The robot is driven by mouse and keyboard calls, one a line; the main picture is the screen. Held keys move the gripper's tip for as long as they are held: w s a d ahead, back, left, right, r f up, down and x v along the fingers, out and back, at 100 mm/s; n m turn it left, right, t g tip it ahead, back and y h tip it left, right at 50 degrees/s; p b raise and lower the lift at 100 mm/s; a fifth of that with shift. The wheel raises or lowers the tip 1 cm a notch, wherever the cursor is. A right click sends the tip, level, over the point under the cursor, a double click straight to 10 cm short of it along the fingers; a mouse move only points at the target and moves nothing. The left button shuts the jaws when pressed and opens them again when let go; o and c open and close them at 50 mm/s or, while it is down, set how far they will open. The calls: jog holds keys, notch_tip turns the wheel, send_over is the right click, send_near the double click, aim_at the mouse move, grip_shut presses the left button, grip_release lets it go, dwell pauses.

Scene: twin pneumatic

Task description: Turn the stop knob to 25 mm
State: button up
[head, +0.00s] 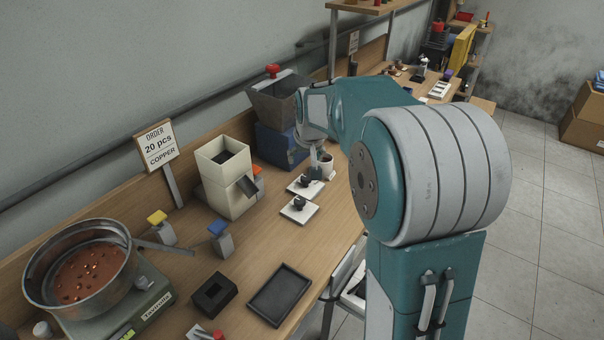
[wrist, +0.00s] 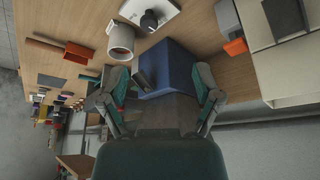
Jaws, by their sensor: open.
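Two black knobs on white square plates sit on the workbench in the head view: a nearer one (head: 299,203) and a farther one (head: 304,181). I cannot tell which is the stop knob, and no scale marks are readable. In the wrist view one black knob (wrist: 149,20) on its white plate (wrist: 168,8) shows at the top edge. My gripper (wrist: 160,88) is open, its fingers spread apart with nothing between them. In the head view my gripper (head: 317,165) hangs close to the farther knob and partly hides that area.
A blue box (wrist: 178,68) fills the middle of the wrist view, under the grey hopper (head: 275,103). A cream box (head: 225,170), black tray (head: 280,295) and bowl feeder (head: 85,275) stand on the bench.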

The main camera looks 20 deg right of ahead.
send_near(306, 177)
jog(key=x, duration=0.9)
jog(key=shift+w+f, duration=0.15)
jog(key=shift+f, duration=0.1)
grip_shut()
